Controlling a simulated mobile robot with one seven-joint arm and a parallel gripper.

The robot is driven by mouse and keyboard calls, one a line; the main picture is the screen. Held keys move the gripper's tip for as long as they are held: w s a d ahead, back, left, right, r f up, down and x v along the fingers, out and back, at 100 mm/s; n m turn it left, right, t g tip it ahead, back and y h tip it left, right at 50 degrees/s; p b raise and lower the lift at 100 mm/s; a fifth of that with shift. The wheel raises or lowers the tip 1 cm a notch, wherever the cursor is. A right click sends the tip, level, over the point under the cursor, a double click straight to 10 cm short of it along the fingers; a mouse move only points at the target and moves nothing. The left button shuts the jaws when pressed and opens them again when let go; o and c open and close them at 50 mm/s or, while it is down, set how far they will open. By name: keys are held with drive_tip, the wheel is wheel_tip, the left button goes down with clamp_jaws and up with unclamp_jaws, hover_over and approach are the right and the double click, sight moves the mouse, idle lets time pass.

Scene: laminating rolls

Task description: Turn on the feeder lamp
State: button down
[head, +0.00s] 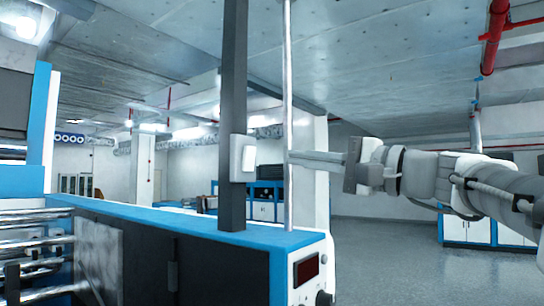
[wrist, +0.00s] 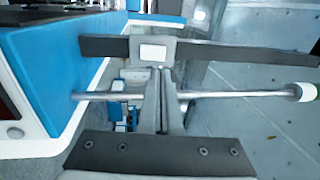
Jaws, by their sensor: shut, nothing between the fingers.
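A light switch (head: 243,158) with a pale rocker in a grey housing is fixed to a dark upright post (head: 233,80) on the blue-topped machine. My gripper (head: 292,157) points left at the switch's height, with a gap showing between its tips and the switch. In the wrist view, the switch (wrist: 153,52) lies just beyond the shut fingers (wrist: 161,75). The fingers are empty.
A thin metal rod (head: 288,90) rises from the machine top (head: 180,222) beside my fingertips; I cannot tell whether they touch. It ends in a white cap (wrist: 304,92). A control panel (head: 309,270) is below. Open floor (head: 385,250) lies at right.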

sight(252, 152)
drive_tip(key=p+x, duration=0.1)
drive_tip(key=x, duration=0.7)
drive_tip(key=shift+w+a+p, duration=0.1)
drive_tip(key=shift+p, duration=0.3)
drive_tip(key=r+p, duration=0.1)
drive_tip(key=p, duration=0.1)
drive_tip(key=shift+w+a+g+h+p, duration=0.1)
drive_tip(key=shift+a+g+h+p, duration=0.05)
drive_tip(key=shift+g+h+p, duration=0.15)
drive_tip(key=shift+f+b, duration=0.4)
drive_tip(key=shift+b, duration=0.05)
